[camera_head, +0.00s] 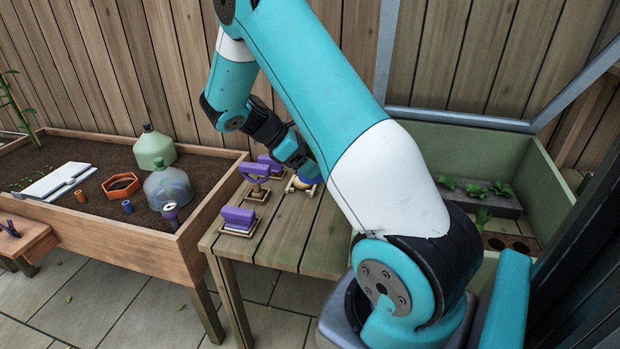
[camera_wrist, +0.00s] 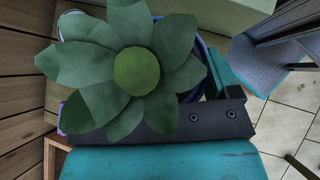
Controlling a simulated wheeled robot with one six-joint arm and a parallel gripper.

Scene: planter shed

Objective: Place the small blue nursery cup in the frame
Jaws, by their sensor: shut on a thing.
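In the wrist view a broad-leaved green plant (camera_wrist: 137,70) fills the middle, with parts of a blue rim, the nursery cup (camera_wrist: 205,54), showing around it. My gripper (camera_head: 304,172) is shut on this cup; the leaves hide most of the cup and the grip. In the head view my gripper is low over the slatted table, and I cannot make out the cup there. The frame (camera_head: 465,148) is a green-walled box with a raised grey-edged lid at the right. Inside it are small green seedlings (camera_head: 475,189) and a brown surface with round holes (camera_head: 518,245).
Purple-handled tools (camera_head: 238,216) stand on the slatted table (camera_head: 286,235) beside my gripper. The soil bed (camera_head: 150,245) at left holds a green cloche (camera_head: 154,148), a clear cloche (camera_head: 168,187) and an orange ring (camera_head: 121,186). My arm hides part of the frame's left side.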

